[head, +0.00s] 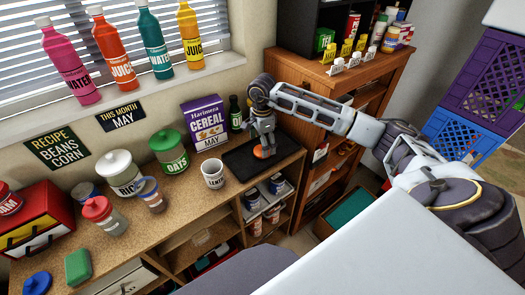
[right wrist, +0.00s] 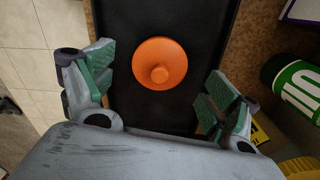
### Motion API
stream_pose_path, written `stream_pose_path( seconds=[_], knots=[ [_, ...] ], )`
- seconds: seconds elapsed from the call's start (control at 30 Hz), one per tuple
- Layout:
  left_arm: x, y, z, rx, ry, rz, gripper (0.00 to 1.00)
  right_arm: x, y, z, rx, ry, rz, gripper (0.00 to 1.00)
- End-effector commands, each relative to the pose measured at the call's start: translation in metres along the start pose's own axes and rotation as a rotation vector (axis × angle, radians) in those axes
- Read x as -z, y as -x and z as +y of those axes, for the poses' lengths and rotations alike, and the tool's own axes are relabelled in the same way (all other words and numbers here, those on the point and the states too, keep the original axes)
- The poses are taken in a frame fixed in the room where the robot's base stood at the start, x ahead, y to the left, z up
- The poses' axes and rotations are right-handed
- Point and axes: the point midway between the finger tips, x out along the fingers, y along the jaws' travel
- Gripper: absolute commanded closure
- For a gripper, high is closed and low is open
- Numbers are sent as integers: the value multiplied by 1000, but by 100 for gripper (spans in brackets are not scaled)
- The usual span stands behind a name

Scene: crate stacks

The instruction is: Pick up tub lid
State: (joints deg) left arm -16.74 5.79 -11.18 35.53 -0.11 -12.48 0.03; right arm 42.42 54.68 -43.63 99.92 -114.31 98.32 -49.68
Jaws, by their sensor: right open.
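An orange round lid with a centre knob (right wrist: 160,63) lies on a black tray (right wrist: 125,20); it also shows in the head view (head: 258,153) under my right gripper. My right gripper (head: 265,138) points down over the tray (head: 282,152). In the right wrist view its green-padded fingers (right wrist: 156,92) are spread wide, with the lid between and slightly beyond them, and nothing is held. A blue lid (head: 37,284) lies at the lower left of the counter. My left gripper is not in view.
The green-lidded oats jar (head: 168,151) and other jars stand farther left. A wooden cabinet (head: 310,100) rises to the right.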

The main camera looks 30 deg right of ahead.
Motion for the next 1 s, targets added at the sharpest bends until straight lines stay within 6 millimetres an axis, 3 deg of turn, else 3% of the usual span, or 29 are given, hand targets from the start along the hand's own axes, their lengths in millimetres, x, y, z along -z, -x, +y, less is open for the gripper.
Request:
stream_pose_path(
  seconds=[0.3, 0.8, 1.0],
  knots=[
    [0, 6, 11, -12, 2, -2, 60, 0, -27, 0, 0, 0, 1, 12],
    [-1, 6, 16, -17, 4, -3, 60, 1, -28, 0, 0, 0, 1, 12],
    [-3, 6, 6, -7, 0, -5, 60, 1, -28, 0, 0, 0, 1, 38]
  ],
)
